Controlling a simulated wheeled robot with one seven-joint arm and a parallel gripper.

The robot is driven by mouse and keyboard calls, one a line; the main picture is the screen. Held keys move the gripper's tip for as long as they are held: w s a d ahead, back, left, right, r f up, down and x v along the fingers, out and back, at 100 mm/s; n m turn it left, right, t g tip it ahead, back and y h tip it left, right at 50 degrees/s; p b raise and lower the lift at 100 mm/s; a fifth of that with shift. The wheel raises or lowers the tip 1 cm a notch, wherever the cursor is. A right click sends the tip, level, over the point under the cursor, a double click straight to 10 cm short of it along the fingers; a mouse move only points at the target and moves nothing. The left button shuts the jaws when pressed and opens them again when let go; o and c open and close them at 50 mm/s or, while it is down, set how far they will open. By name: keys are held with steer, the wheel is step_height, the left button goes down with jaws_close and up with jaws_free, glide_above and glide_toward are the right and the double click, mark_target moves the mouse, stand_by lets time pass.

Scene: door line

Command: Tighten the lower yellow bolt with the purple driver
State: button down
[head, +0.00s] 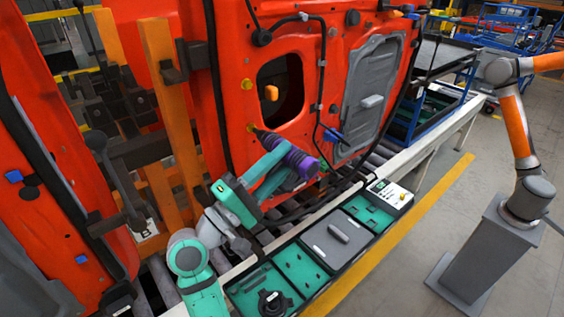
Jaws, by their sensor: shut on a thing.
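My gripper (281,163), with teal fingers, is shut on the purple driver (301,162). The driver is tilted, with its thick ribbed end at the lower right and its narrower end up and left at the orange door (231,50). The lower yellow bolt (254,128) is on the door's inner face, right at the driver's narrow end. I cannot tell whether the driver touches or is seated on it. Another yellow bolt (246,84) is higher on the door, left of the dark opening.
An orange-yellow block (271,93) is at the dark opening. Trays (275,262) with tools line the white-edged conveyor below. A second orange door (60,150) and an upright orange post (168,110) stand left. Another robot arm (514,120) stands right, beyond clear floor.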

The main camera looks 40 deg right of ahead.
mark_target(301, 176)
steer(key=shift+w+a, duration=0.1)
steer(key=shift+w, duration=0.45)
stand_by(1.1)
steer(key=shift+s, duration=0.15)
steer(key=shift+s+d, duration=0.2)
steer(key=shift+s, duration=1.55)
steer(key=shift+s+d, duration=0.15)
steer(key=shift+s, duration=1.55)
steer(key=shift+w, duration=0.1)
